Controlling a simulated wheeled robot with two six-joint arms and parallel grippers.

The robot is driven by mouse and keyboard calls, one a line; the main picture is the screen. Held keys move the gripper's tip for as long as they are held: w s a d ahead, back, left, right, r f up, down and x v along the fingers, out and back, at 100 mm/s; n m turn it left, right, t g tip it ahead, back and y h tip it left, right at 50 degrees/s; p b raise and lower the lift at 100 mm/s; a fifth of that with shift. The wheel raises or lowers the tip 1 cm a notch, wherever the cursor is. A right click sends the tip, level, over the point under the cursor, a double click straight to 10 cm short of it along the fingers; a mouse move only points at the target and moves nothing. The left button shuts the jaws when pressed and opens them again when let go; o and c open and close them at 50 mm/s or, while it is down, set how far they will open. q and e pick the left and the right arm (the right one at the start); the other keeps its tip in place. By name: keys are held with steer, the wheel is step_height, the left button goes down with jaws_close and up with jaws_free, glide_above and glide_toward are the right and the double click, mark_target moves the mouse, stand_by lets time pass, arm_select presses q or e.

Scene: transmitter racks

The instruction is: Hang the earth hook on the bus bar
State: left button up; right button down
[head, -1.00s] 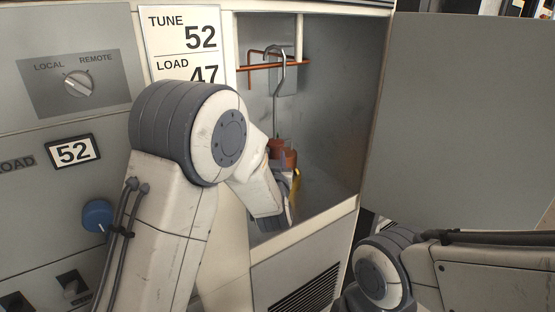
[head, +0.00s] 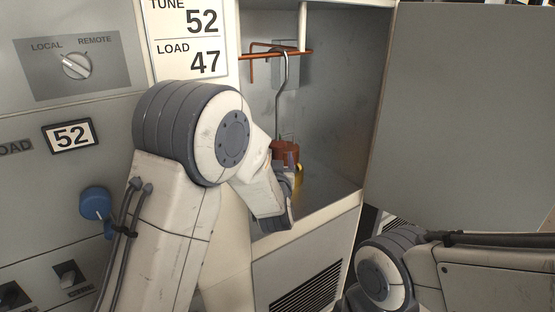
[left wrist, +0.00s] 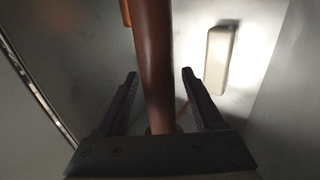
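The copper bus bar (head: 272,54) runs across the upper part of the open cabinet bay in the head view. The earth hook (head: 280,95) is a grey rod, upright, with its curved top at the bar and seemingly over it. Its red-brown handle (head: 286,150) hangs below. My left gripper (head: 290,172) is at the handle, partly hidden by my own wrist. In the left wrist view the open fingers (left wrist: 159,74) stand either side of the handle (left wrist: 153,55), with a gap on each side. My right gripper is out of view.
The bay's white front frame (head: 310,216) and right wall (head: 350,100) lie close around my left wrist. A large grey panel (head: 460,120) stands to the right. The left wrist view shows a pale block (left wrist: 219,58) behind the handle.

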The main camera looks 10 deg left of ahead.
arm_select(q)
steer(key=shift+s+f, duration=0.1)
steer(key=shift+s+d+b, duration=0.85)
steer(key=shift+s+b, duration=0.45)
steer(key=shift+s, duration=3.75)
steer(key=s+d+p, duration=0.1)
steer(key=d, duration=1)
steer(key=shift+f, duration=0.4)
